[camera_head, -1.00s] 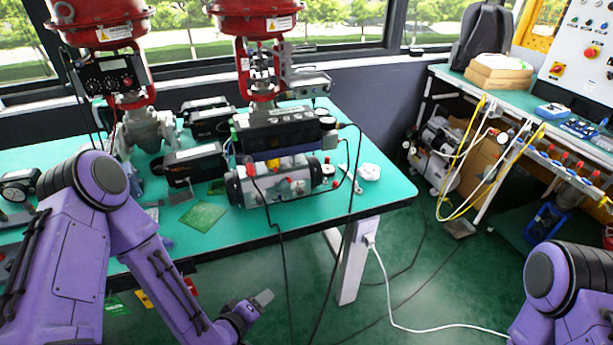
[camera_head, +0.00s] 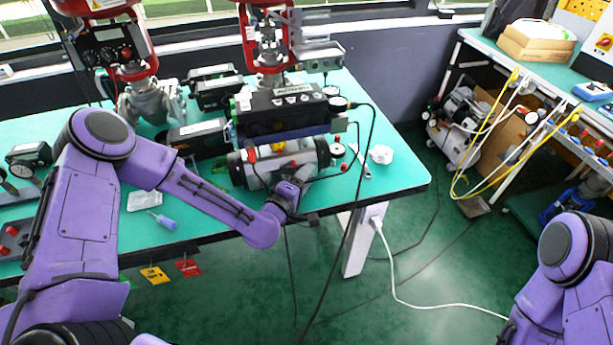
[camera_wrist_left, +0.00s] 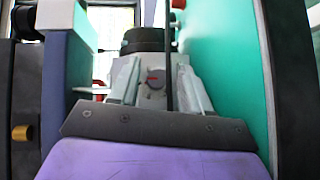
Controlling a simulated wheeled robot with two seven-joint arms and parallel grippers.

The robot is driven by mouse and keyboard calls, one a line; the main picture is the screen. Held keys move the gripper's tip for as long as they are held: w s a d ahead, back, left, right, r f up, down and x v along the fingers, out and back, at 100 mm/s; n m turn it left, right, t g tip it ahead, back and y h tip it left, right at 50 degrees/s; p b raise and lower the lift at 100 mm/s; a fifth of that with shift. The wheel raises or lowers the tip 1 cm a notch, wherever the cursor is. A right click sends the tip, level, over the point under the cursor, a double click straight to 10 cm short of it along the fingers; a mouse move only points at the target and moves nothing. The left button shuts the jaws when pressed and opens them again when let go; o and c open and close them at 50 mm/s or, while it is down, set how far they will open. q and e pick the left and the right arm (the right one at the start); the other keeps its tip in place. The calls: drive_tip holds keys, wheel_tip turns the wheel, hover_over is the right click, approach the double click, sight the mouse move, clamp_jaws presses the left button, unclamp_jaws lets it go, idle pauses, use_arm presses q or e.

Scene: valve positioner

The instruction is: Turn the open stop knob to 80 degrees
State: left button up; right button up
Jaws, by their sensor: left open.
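A valve positioner unit stands on the teal table (camera_head: 400,188), with a black box (camera_head: 284,113) above a silver cylinder (camera_head: 246,170). My left gripper (camera_head: 304,192) is in front of the cylinder's right part, at the table's front edge. My right gripper is out of view.
Black cables hang in front of the unit, one close to my left gripper. A red valve actuator (camera_head: 268,38) rises behind. A white lump (camera_head: 381,154) lies to the right on the table.

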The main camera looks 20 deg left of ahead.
use_arm(q)
drive_tip(key=shift+s+a+r, duration=0.1)
drive_tip(key=shift+s+a, duration=0.1)
drive_tip(key=shift+s, duration=0.05)
drive_tip(key=shift+s+a+r, duration=0.1)
drive_tip(key=shift+s+r, duration=0.15)
drive_tip(key=shift+s, duration=0.25)
drive_tip(key=shift+s+r, duration=0.2)
drive_tip(key=shift+s, duration=0.25)
drive_tip(key=c, duration=0.4)
drive_tip(key=shift+w+f, duration=0.3)
drive_tip(key=shift+w, duration=0.1)
clamp_jaws()
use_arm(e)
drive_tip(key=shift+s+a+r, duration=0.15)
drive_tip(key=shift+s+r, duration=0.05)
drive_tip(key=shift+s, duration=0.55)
use_arm(q)
drive_tip(key=shift+r, duration=0.1)
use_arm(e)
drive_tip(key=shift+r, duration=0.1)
